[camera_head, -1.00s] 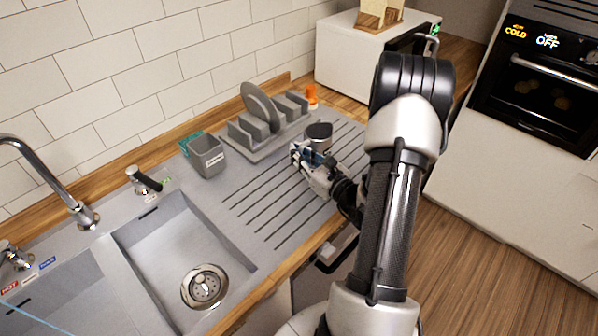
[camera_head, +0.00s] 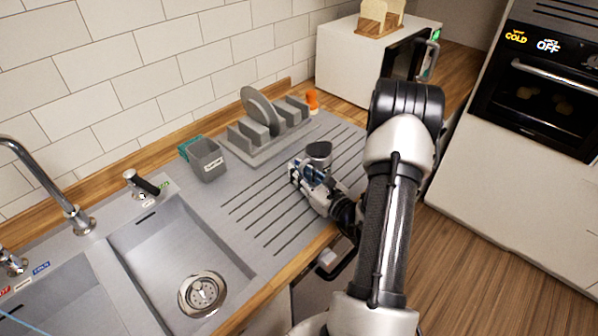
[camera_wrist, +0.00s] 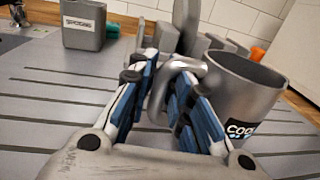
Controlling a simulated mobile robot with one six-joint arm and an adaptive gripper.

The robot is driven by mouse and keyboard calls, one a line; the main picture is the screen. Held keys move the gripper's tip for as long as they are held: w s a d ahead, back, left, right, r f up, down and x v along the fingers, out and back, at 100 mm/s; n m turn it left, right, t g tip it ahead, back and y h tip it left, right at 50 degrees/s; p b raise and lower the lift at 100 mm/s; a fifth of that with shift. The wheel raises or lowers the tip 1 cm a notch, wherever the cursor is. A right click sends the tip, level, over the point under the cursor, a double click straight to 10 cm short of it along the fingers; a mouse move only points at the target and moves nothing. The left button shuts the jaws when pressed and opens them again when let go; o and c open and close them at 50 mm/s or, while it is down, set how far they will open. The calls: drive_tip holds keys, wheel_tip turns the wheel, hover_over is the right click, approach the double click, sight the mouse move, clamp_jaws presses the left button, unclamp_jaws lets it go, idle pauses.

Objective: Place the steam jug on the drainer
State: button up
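The steam jug (camera_head: 319,151) is a grey metal cup with a looped handle and a dark label. It is over the ribbed drainer (camera_head: 272,222), right of its middle, and looks upright. In the wrist view, the jug (camera_wrist: 243,98) is right of my fingers, its base close to the drainer; I cannot tell whether it touches. My gripper (camera_head: 304,172) reaches in low from the right. In the wrist view, the handle passes between the blue-padded fingers of my gripper (camera_wrist: 166,92), which look closed around it. My arm covers the drainer's right end.
A grey dish rack (camera_head: 270,136) with a plate stands behind the jug. A grey sponge holder (camera_head: 208,160) is to the left, beside the sink basin (camera_head: 165,240). An orange-topped item (camera_head: 312,99) and a white microwave (camera_head: 358,62) stand behind. The drainer's front left is clear.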

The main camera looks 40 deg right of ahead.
drive_tip(key=o, duration=0.3)
drive_tip(key=shift+r, duration=0.25)
drive_tip(key=s, duration=0.4)
drive_tip(key=s+p, duration=0.1)
drive_tip(key=s, duration=0.3)
drive_tip(key=s+p, duration=0.1)
drive_tip(key=s, duration=0.3)
drive_tip(key=shift+a+f, duration=0.1)
drive_tip(key=shift+a, duration=0.2)
